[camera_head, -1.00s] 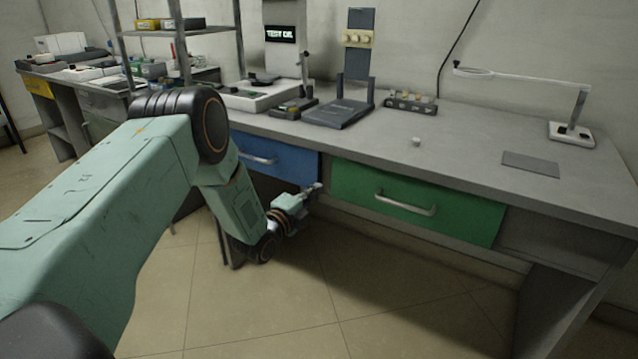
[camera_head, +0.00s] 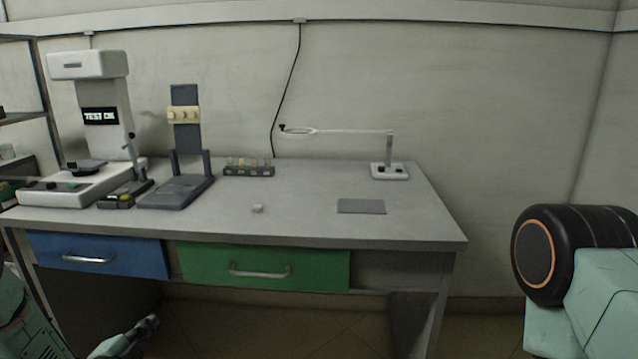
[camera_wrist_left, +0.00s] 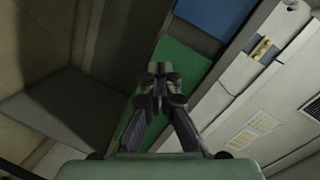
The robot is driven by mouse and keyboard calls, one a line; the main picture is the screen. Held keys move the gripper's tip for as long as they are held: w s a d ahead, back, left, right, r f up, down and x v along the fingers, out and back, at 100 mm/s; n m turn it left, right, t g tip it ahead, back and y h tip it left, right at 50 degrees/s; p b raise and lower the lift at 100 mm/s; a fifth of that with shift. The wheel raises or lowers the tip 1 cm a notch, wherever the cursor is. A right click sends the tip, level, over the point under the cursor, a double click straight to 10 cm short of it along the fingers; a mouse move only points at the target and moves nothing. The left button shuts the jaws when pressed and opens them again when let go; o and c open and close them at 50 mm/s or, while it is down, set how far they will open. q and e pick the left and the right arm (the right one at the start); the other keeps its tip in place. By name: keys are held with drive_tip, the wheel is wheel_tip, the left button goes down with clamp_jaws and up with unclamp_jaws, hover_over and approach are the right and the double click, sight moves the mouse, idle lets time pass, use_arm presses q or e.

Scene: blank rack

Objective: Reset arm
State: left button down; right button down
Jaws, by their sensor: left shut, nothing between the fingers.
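My left gripper (camera_head: 150,322) is at the bottom left of the head view, low in front of the bench and below the blue drawer (camera_head: 96,256). In the left wrist view my left gripper (camera_wrist_left: 161,70) is shut with its fingertips together and nothing between them. The green drawer (camera_wrist_left: 185,62) lies behind the fingers there, with the blue drawer (camera_wrist_left: 214,14) above it. Part of my right arm shows at the right edge of the head view; its gripper is out of view.
The bench (camera_head: 310,220) holds a white test machine (camera_head: 105,120), a dark stand (camera_head: 180,185), a small rack (camera_head: 248,170), a small white piece (camera_head: 257,208), a grey mat (camera_head: 361,206) and a lamp (camera_head: 388,170). The green drawer (camera_head: 262,268) is shut. Bare wall stands behind.

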use_arm(q)
drive_tip(key=s+d+f+n+g+p, duration=0.1)
drive_tip(key=s+d+f+n+g, duration=0.45)
drive_tip(key=s, duration=0.45)
drive_tip(key=s+d+f+n+g, duration=0.45)
drive_tip(key=s+f+n, duration=0.2)
drive_tip(key=s, duration=0.25)
drive_tip(key=s+d+r+g+p, duration=0.1)
drive_tip(key=s+d+g, duration=0.1)
drive_tip(key=s, duration=0.8)
drive_tip(key=s+d+r+n+g+p, duration=0.1)
drive_tip(key=s+d+r+g, duration=0.1)
drive_tip(key=s, duration=0.9)
drive_tip(key=shift+d+g, duration=0.85)
drive_tip(key=shift+g, duration=0.05)
drive_tip(key=shift+s, duration=0.15)
